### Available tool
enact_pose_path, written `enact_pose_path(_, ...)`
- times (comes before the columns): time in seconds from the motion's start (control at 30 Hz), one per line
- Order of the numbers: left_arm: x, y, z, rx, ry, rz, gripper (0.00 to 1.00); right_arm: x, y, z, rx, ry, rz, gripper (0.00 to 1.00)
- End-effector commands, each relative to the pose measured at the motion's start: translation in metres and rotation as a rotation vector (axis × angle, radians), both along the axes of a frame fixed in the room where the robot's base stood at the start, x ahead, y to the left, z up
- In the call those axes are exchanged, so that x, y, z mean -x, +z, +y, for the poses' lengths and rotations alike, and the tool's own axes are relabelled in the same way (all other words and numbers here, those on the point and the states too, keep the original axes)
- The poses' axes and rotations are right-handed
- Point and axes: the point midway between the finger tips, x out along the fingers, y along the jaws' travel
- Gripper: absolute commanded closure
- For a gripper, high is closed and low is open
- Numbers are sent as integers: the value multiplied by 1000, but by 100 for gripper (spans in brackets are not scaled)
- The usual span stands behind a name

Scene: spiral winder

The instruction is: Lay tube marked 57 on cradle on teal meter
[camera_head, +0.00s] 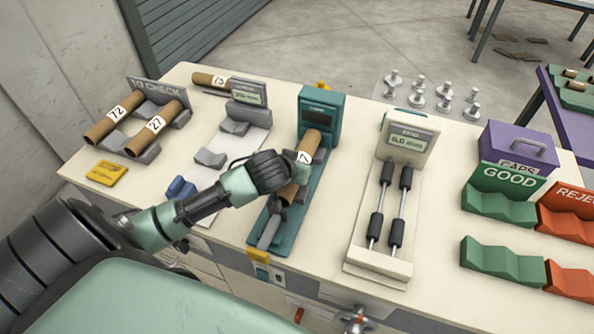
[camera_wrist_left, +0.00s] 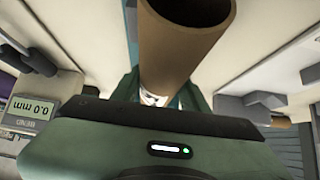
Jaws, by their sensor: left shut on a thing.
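A brown cardboard tube (camera_head: 312,138) is in my left gripper (camera_head: 297,172), above the long bed of the teal meter (camera_head: 318,110). Its white label shows a 7; the rest of the number is hidden by the gripper. The tube lies along the bed, its far end near the meter's upright housing. I cannot tell whether it touches the cradle. In the left wrist view the tube (camera_wrist_left: 178,50) points away with its open end up, and the left gripper (camera_wrist_left: 160,105) is shut on it. The near part of the bed (camera_head: 265,232) shows bare. My right gripper is not in view.
Tubes marked 72 (camera_head: 115,118) and 27 (camera_head: 155,128) lie on the TO CHECK rack at left. A tube marked 73 (camera_head: 210,80) lies behind. A white meter with rollers (camera_head: 408,140) stands right of the teal one. Green GOOD cradles (camera_head: 500,208) and red ones (camera_head: 565,222) are at right.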

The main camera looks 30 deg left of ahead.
Motion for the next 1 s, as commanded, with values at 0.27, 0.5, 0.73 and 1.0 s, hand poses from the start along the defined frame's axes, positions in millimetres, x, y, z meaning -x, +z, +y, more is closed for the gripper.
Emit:
enact_pose_path(0.27,0,-20,0,0,-1,-1,100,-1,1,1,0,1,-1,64)
enact_pose_path(0.5,0,-22,0,1,0,0,100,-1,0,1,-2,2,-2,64)
enact_pose_path(0.73,0,-24,0,1,-1,0,34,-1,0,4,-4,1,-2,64)
enact_pose_path(1.0,0,-23,0,0,-1,-1,34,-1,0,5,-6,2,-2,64)
